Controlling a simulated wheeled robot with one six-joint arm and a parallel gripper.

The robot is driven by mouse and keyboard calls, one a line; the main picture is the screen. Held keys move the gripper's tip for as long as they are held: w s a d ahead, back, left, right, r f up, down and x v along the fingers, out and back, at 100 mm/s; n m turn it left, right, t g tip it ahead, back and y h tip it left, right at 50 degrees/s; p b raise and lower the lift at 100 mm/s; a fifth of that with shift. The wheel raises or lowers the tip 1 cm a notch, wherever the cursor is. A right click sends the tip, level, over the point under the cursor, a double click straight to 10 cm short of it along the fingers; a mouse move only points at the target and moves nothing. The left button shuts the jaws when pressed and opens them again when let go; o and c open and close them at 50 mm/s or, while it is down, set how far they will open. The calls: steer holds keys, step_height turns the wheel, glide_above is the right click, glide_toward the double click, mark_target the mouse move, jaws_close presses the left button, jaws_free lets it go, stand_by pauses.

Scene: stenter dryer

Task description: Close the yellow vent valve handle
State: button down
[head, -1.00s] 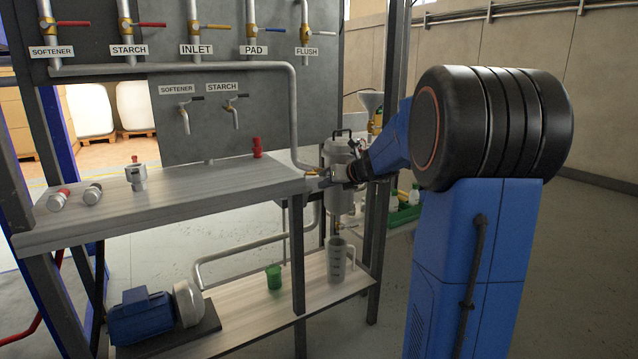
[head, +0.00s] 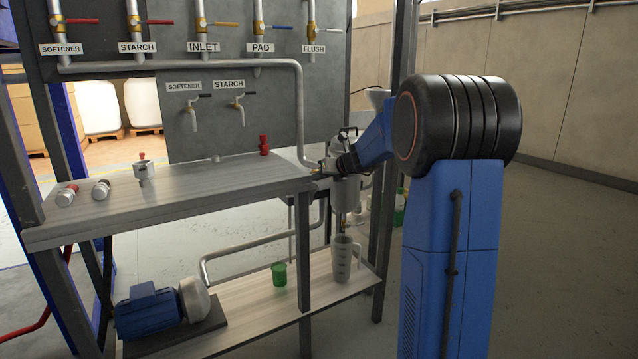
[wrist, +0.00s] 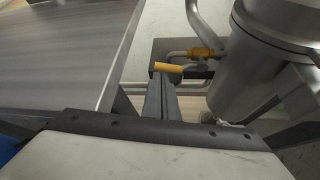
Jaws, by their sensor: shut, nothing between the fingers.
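A yellow handle (wrist: 169,68) sticks out to the left from a small pipe fitting beside the steel vessel (wrist: 245,70) in the wrist view. A second yellow part (wrist: 203,53) sits on the pipe just behind it. My gripper (wrist: 161,80) is shut and empty. Its fingertips are right at the near side of the yellow handle; whether they touch cannot be told. In the head view my gripper (head: 322,169) is beside the vessel (head: 345,195), at the bench's right end, and largely hides the handle.
The grey bench (head: 170,195) lies left of my gripper, its edge close by. A vertical grey pipe (head: 300,110) runs down just left of the vessel. A frame post (head: 388,150) stands at right. A measuring jug (head: 343,258) and green cup (head: 279,273) are on the lower shelf.

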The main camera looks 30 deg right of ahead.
steer(key=shift+d+r+m+y, duration=0.1)
steer(key=shift+r+m+y, duration=0.3)
steer(key=shift+y, duration=0.1)
stand_by(0.5)
steer(key=d+r+m+t+y, duration=0.1)
steer(key=d+r+m+y, duration=0.4)
steer(key=m, duration=0.1)
steer(key=shift+d+t, duration=0.25)
steer(key=shift+t, duration=0.15)
stand_by(0.7)
steer(key=shift+w+d, duration=0.1)
stand_by(0.4)
steer(key=s+d, duration=0.1)
steer(key=s, duration=0.8)
steer(key=shift+s, duration=0.2)
